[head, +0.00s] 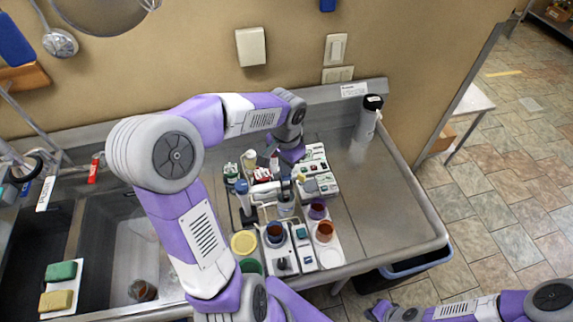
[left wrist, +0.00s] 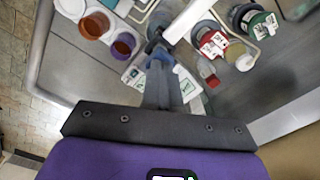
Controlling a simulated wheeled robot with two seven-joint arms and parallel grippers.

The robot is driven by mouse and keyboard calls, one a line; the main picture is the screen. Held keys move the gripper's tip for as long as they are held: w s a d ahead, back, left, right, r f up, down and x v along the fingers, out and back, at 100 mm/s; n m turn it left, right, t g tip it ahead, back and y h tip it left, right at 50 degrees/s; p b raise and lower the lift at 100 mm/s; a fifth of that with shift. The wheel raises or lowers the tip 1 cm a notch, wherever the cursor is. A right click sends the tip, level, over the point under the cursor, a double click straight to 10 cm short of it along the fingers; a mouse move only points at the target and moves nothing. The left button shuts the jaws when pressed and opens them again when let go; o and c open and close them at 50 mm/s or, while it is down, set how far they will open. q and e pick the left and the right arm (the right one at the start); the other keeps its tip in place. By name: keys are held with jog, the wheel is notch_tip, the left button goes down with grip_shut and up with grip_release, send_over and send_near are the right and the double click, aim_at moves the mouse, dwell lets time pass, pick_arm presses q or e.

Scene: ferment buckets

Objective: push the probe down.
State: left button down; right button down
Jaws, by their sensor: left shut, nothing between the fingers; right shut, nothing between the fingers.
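A slim dark part that looks like the probe (head: 285,187) stands over a clear jar (head: 286,206) among the bench instruments; my gripper partly hides it. My left gripper (head: 284,174) is shut and empty, pointing down close above this spot. In the left wrist view my shut fingers (left wrist: 159,50) reach toward a dark and blue part, and I cannot tell whether they touch it. A separate blue-topped upright device (head: 243,192) stands to the left. My right gripper (head: 377,311) is shut and empty at the bottom edge, away from the bench.
A white instrument box (head: 318,168) stands behind to the right. Cups of dark liquid (head: 318,208) and orange liquid (head: 324,231) stand in front. Red and green labelled bottles (left wrist: 212,42) crowd the left side. The steel counter (head: 385,215) is clear at right.

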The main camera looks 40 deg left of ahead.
pick_arm(q)
jog(key=shift+f+b, duration=0.6)
jog(key=shift+f, duration=0.25)
jog(key=shift+r+p, duration=2.15)
jog(key=shift+r, duration=0.45)
jog(key=shift+f, duration=0.15)
